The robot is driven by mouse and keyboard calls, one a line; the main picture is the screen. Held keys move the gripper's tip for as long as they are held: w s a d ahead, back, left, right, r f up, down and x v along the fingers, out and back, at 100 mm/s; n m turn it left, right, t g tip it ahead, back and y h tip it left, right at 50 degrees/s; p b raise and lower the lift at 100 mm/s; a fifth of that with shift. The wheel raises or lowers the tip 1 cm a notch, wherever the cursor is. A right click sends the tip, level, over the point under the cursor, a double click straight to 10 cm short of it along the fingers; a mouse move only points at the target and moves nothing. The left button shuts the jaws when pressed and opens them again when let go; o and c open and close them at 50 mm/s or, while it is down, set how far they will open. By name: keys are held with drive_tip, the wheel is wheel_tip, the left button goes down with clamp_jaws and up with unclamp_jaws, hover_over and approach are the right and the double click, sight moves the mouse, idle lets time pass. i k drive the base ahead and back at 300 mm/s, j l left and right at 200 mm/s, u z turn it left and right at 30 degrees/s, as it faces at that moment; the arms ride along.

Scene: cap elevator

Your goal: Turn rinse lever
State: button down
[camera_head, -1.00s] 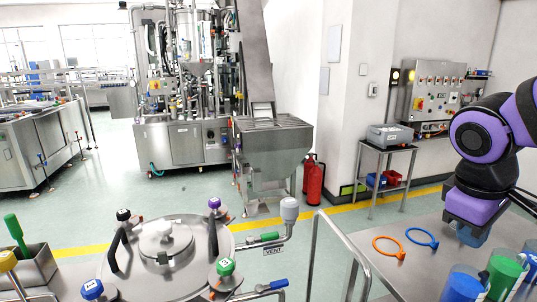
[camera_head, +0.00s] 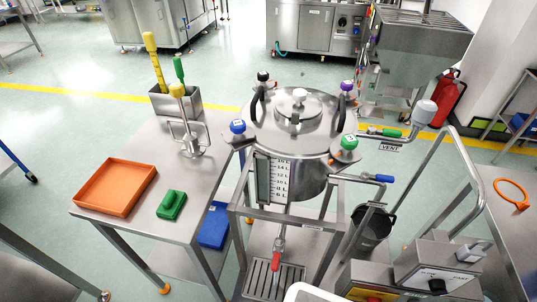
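A steel vessel (camera_head: 300,118) with a domed lid stands in a frame at the centre of the head view. A blue-handled lever (camera_head: 378,178) sticks out to the right on its right side. Above it is a green-handled lever (camera_head: 385,132) beside a label reading VENT (camera_head: 390,148). A red-handled lever (camera_head: 275,262) hangs at the vessel's lower outlet, over a slotted drain tray (camera_head: 272,279). No label that I can read says which lever is the rinse lever.
A bent rail (camera_head: 475,165) and a control box (camera_head: 438,262) stand right of the vessel. Floor is open at far left.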

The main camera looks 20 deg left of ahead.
sight(365, 176)
drive_tip(key=k+j+u, duration=0.15)
drive_tip(key=u, duration=0.3)
drive_tip(key=k+j+u, duration=0.1)
drive_tip(key=j+u, duration=0.3)
